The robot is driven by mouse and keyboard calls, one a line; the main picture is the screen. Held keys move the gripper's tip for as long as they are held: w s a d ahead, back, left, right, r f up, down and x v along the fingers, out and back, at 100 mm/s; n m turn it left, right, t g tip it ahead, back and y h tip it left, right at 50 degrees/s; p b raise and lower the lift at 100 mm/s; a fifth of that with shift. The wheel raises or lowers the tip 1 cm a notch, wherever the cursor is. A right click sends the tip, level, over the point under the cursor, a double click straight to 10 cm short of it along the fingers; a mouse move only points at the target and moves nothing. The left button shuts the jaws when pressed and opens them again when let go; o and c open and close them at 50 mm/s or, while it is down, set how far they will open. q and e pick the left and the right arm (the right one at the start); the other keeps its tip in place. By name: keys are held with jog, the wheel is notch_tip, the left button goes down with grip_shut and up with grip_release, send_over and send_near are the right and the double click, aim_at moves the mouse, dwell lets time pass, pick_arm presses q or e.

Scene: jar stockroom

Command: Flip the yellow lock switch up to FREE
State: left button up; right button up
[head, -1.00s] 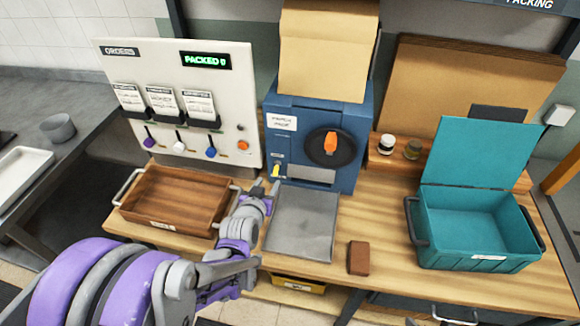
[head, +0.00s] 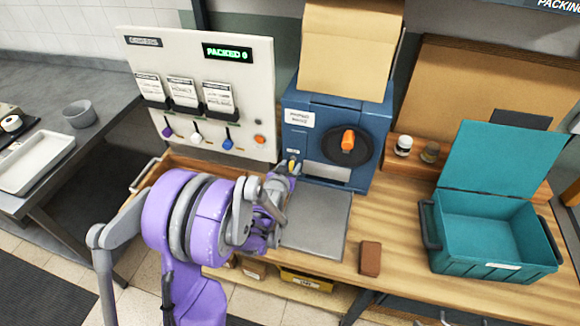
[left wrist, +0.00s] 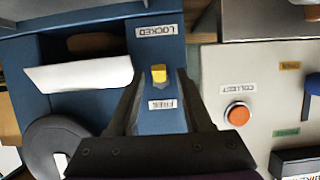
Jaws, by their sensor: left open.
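The yellow lock switch (left wrist: 158,73) sits on the blue machine's front (head: 372,122). In the left wrist view, which is upside down, it lies between a LOCKED label (left wrist: 155,30) and a FREE label (left wrist: 161,104). I cannot tell firmly which way it is set. In the head view the switch (head: 291,164) shows small and partly covered by my gripper. My left gripper (head: 294,170) is open and close in front of the panel. In the wrist view its two fingers (left wrist: 160,80) stand either side of the switch, with no clear contact. My right gripper is not in view.
An orange-knobbed black dial (head: 347,146) is right of the switch. The order board (head: 258,95) with an orange button (left wrist: 238,115) stands to its left. A grey plate (head: 325,225), brown block (head: 370,259) and teal crate (head: 490,268) are on the table.

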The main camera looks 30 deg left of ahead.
pick_arm(q)
grip_shut()
jog(key=shift+r, duration=0.1)
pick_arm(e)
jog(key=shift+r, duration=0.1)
pick_arm(q)
jog(key=shift+w+r+g+p, duration=0.1)
jog(key=shift+r+g+p, duration=0.45)
jog(key=shift+g, duration=0.45)
jog(key=shift+w+r+g+h+p, duration=0.2)
jog(key=shift+g+h+p, duration=0.3)
jog(key=shift+g, duration=0.7)
jog(key=shift+w+r+g, duration=0.1)
jog(key=shift+r+g, duration=0.15)
jog(key=shift+g, duration=0.95)
jog(key=shift+w+a+r+g+h, duration=0.15)
jog(key=shift+g+h, duration=0.35)
jog(key=shift+g, duration=0.7)
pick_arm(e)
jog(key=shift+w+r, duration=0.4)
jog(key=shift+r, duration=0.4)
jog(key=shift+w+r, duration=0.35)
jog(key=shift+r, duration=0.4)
pick_arm(q)
jog(key=shift+r, duration=0.1)
